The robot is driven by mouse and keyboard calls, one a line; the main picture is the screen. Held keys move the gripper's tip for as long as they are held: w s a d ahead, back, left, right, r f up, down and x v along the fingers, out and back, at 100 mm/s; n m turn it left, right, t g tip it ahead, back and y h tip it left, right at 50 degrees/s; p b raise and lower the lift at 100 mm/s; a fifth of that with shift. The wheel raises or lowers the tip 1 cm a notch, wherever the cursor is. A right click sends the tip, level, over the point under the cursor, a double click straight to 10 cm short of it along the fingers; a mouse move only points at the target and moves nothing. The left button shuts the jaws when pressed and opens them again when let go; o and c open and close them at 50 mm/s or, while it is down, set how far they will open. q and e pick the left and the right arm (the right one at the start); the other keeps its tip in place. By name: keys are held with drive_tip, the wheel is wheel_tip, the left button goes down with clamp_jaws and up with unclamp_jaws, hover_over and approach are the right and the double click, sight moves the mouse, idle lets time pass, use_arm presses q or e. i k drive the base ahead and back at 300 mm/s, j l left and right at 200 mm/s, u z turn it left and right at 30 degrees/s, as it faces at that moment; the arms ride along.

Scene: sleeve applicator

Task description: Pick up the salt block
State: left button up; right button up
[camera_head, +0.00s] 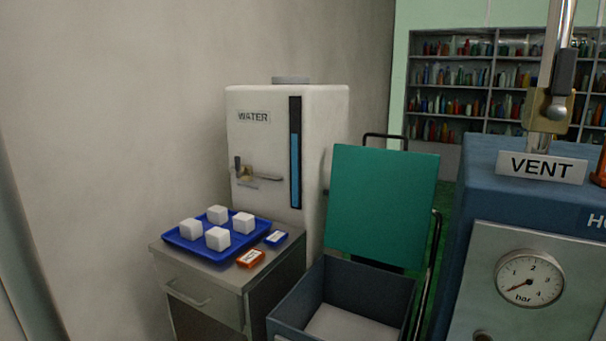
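Several white salt blocks sit on a blue tray (189,245) on top of a small grey cabinet. One salt block (217,214) is at the back, one (191,229) at the left, one (243,222) at the right and one (217,238) at the front. They stand apart from each other. Neither of my grippers shows in the head view.
The cabinet (203,292) stands beside a white water tank (270,135) with a lever tap. An orange tag (251,258) and a blue tag (276,238) lie by the tray. An open bin (290,303) with a green lid (382,205) and a blue machine (485,185) stand right.

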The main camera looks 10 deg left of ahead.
sight(191, 229)
drive_tip(key=i+j+u, duration=0.1)
drive_tip(key=u, duration=0.4)
drive_tip(key=i+j+u, duration=0.2)
drive_tip(key=u, duration=0.3)
drive_tip(key=i+u, duration=0.15)
drive_tip(key=u, duration=0.35)
